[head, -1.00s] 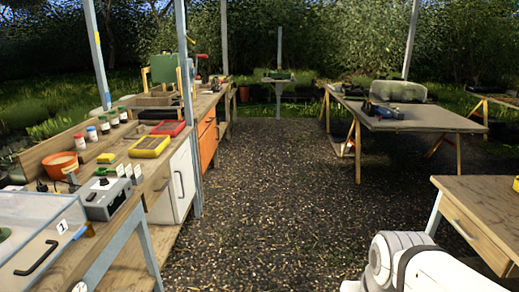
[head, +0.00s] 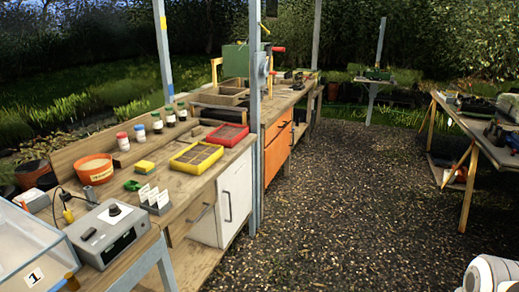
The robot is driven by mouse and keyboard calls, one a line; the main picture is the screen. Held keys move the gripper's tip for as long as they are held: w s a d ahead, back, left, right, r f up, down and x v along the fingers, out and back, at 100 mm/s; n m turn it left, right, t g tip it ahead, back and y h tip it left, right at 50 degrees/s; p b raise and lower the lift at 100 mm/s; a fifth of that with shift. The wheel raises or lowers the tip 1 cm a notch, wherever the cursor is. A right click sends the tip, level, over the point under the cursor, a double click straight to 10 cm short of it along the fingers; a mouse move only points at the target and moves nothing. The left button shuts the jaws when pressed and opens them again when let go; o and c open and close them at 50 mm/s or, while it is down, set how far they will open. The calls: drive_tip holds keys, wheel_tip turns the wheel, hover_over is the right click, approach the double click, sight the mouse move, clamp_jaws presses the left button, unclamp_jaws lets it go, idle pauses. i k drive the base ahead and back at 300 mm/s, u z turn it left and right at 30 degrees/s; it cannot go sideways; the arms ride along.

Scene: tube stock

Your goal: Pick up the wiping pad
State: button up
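A small yellow block (head: 145,166), which looks like the wiping pad, lies flat on the wooden bench at the left. It is behind a small green object (head: 133,185) and left of the yellow tray (head: 196,156). Nothing covers it. My gripper is not in view; only a white part of my arm shows at the lower right corner, far from the bench.
The bench (head: 172,199) also holds an orange pot (head: 94,168), several small bottles (head: 157,122), a red tray (head: 228,134), a grey device (head: 107,232) and a clear box (head: 28,252). A post (head: 254,110) stands at the bench front. Gravel (head: 345,185) to the right is clear.

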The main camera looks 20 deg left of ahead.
sight(145, 168)
drive_tip(key=u, duration=0.3)
drive_tip(key=i, duration=1.55)
drive_tip(key=u, duration=1)
drive_tip(key=i, duration=1.2)
drive_tip(key=u, duration=1.4)
drive_tip(key=i, duration=0.8)
drive_tip(key=u, duration=0.35)
